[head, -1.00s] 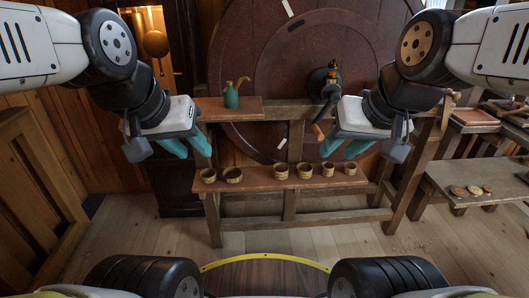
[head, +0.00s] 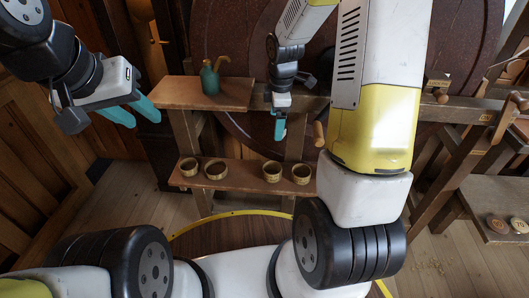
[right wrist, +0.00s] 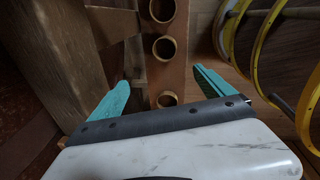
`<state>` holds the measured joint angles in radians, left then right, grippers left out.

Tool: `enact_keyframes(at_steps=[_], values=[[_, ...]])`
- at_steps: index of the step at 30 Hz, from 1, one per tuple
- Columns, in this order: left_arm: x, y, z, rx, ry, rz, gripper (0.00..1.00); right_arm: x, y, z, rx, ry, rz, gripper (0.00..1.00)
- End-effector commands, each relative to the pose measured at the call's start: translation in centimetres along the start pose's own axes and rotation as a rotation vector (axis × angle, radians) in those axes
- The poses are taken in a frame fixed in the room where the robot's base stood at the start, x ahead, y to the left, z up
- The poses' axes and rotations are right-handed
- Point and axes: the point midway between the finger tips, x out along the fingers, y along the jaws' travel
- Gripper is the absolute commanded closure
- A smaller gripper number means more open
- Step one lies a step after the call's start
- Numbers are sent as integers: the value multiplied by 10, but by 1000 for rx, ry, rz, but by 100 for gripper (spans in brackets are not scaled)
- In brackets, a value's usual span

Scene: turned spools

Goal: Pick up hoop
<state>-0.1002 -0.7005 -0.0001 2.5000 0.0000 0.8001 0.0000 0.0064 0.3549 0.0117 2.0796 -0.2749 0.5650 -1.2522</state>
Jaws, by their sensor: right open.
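Several small open, ring-shaped wooden pieces with pale rims stand on the lower shelf (head: 245,183). They look like the hoops, but I cannot tell which one is meant. In the head view one stands at the left end (head: 190,167) and one near my right arm (head: 301,174). My right gripper (head: 280,136) hangs open and empty above the shelf. In the right wrist view three rings line up, the nearest ring (right wrist: 167,98) low between the open fingers, another ring (right wrist: 164,47) beyond. My left gripper (head: 142,112) is open and empty, left of the upper board.
A green bottle-like object (head: 210,78) stands on the upper board (head: 190,93). A large brown disc (head: 225,30) stands behind. Wooden discs (head: 497,225) lie on the right bench. A yellow-rimmed round surface (head: 190,230) is close in front. My right arm hides the shelf's right part.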

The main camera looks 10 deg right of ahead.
Motion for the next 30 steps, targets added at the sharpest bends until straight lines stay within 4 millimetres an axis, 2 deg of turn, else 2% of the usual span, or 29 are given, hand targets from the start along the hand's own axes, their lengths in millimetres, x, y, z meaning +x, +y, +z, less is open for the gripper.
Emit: enact_keyframes(at_steps=[1,3,6,9,15,23,30], values=[[0,0,0,0,0,0,64,32,2,0,-97,-7,-38,8],[0,0,0,0,0,0,64,68,5,0,-233,-10,-71,8],[0,0,0,0,0,0,64,112,4,1,-393,-5,-112,8],[0,0,0,0,0,0,64,143,1,1,-510,5,-140,8],[0,0,0,0,0,0,64,174,-4,0,-612,16,-162,8],[0,0,0,0,0,0,64,203,-9,1,-615,15,-163,8],[0,0,0,0,0,0,64,238,-14,2,-613,16,-164,8]])
